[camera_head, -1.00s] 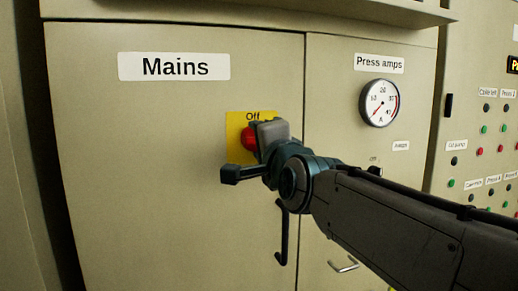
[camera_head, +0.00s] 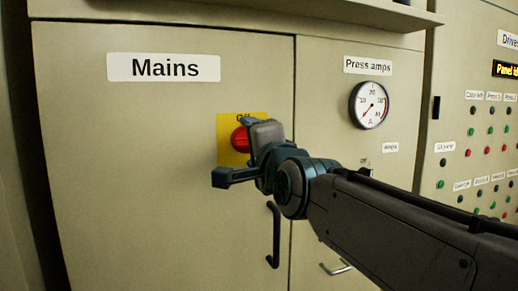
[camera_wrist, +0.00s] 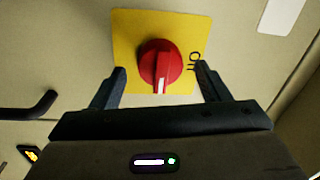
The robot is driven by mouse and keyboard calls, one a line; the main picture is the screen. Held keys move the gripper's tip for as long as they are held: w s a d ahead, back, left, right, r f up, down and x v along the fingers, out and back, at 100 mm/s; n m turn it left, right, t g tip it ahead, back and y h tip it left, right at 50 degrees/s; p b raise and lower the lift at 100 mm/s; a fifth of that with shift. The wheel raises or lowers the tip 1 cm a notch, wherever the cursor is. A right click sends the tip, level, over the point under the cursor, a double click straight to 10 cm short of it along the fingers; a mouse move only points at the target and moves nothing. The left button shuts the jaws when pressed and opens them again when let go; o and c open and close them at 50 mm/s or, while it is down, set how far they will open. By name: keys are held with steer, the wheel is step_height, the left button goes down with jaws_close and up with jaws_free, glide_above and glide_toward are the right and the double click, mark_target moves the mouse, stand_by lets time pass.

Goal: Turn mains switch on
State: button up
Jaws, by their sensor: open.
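The mains switch is a red rotary knob (camera_head: 240,139) on a yellow plate (camera_head: 224,130), on the cabinet door labelled "Mains" (camera_head: 164,68). In the wrist view the knob (camera_wrist: 160,62) has a white mark at its lower edge, and the plate (camera_wrist: 128,28) shows lettering beside the right finger. My gripper (camera_head: 232,150) is in front of the plate. In the wrist view my gripper (camera_wrist: 159,68) is open, with one finger on each side of the knob and a visible gap to it. In the head view, my gripper partly hides the knob and the "Off" label.
A black door handle (camera_head: 274,235) hangs below my gripper. A second door with a "Press amps" gauge (camera_head: 369,105) and a metal handle is to the right. A panel of buttons (camera_head: 474,131) is at the far right. The door left of the switch is clear.

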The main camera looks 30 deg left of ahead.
steer(key=b+v, duration=0.3)
steer(key=v, duration=0.9)
steer(key=shift+s, duration=0.2)
steer(key=w+d+f+n+g+h+p, duration=0.1)
steer(key=w+d+f+h, duration=0.35)
steer(key=d+f, duration=0.45)
steer(key=w+d+f+n+g+h+p, duration=0.1)
steer(key=w+d+f+n+h, duration=0.15)
steer(key=d+f+h, duration=0.6)
steer(key=s+d+f+n+g, duration=0.1)
steer(key=s+d+f+g, duration=0.2)
steer(key=s+d+f, duration=0.2)
steer(key=s+d+f+n+g+h+p, duration=0.1)
steer(key=s+d+f+g, duration=0.3)
steer(key=d+f, duration=0.7)
step_height(320, 180, down, 5)
steer(key=shift+s+d+f+g+p, duration=0.1)
steer(key=shift+s+d+g+p, duration=0.2)
steer(key=shift+s, duration=0.55)
